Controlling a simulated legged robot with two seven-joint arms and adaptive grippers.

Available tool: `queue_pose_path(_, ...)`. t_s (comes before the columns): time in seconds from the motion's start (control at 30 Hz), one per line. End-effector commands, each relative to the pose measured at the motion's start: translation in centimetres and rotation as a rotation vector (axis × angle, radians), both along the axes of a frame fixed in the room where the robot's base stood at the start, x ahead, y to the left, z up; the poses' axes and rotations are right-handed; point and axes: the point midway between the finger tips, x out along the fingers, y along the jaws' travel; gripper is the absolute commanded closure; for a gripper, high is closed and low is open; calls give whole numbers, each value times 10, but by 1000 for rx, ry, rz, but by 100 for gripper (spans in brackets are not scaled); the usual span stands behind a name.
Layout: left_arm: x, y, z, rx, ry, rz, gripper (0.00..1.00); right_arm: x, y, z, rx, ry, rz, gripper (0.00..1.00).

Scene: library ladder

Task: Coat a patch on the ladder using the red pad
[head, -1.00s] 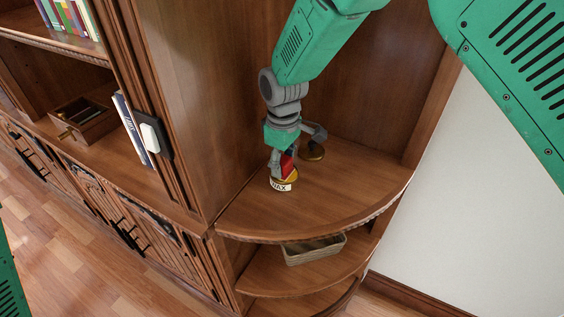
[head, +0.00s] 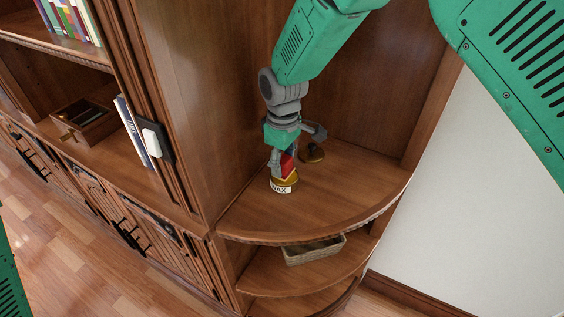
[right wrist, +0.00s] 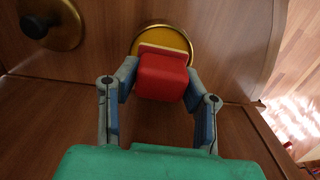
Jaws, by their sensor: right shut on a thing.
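My right gripper (head: 283,163) is shut on the red pad (head: 288,162) at the wax tin (head: 282,185) on the curved corner shelf. In the right wrist view, the fingertips (right wrist: 160,82) hold the red pad (right wrist: 162,78) from both sides. Its pale edge lies over the round tin (right wrist: 178,30) with yellow inside. I cannot tell whether the pad touches the wax. A brassy lid with a dark knob (head: 312,152) lies on the shelf behind, and it also shows in the right wrist view (right wrist: 60,25). The ladder is not seen. My left gripper is out of view.
A wooden upright panel stands close left of my right arm. The front of the corner shelf (head: 325,212) is clear. A basket (head: 313,250) sits on the shelf below. At left are an open wooden box (head: 85,122), a few books (head: 130,128) and a white block (head: 154,137).

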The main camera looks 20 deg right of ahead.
Motion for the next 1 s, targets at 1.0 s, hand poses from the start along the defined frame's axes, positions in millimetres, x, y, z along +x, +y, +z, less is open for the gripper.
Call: queue_pose_path(1.0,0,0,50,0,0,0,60,1,0,57,0,-3,0,87)
